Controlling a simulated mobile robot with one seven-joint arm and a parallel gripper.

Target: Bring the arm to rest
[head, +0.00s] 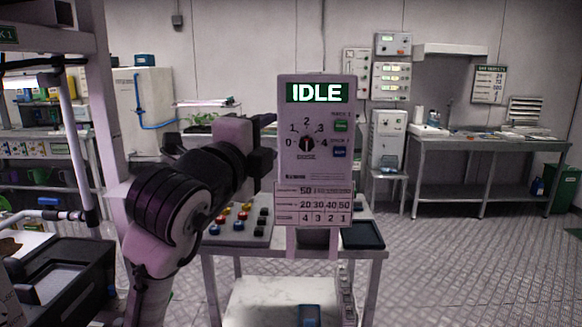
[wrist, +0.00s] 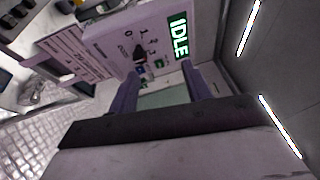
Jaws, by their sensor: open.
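My arm is raised and bent in the head view, with my gripper (head: 264,148) just left of a control panel (head: 315,180). The panel stands upright with a lit IDLE display, a dial (head: 306,144) marked 0 to 4, and a green and a blue button. The dial's pointer looks roughly upright, near 2. In the wrist view my gripper (wrist: 158,82) has its two fingers apart with nothing between them. The tilted panel (wrist: 125,40) shows beyond the fingers; I cannot tell the exact gap to it. The fingertips are hard to make out in the head view.
The panel is on a table (head: 375,254) with a board of coloured buttons (head: 240,226) and a dark tray (head: 362,235). A black bin (head: 75,285) and a rack are at left. A steel bench (head: 490,150) stands back right. Floor (head: 460,270) at right is clear.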

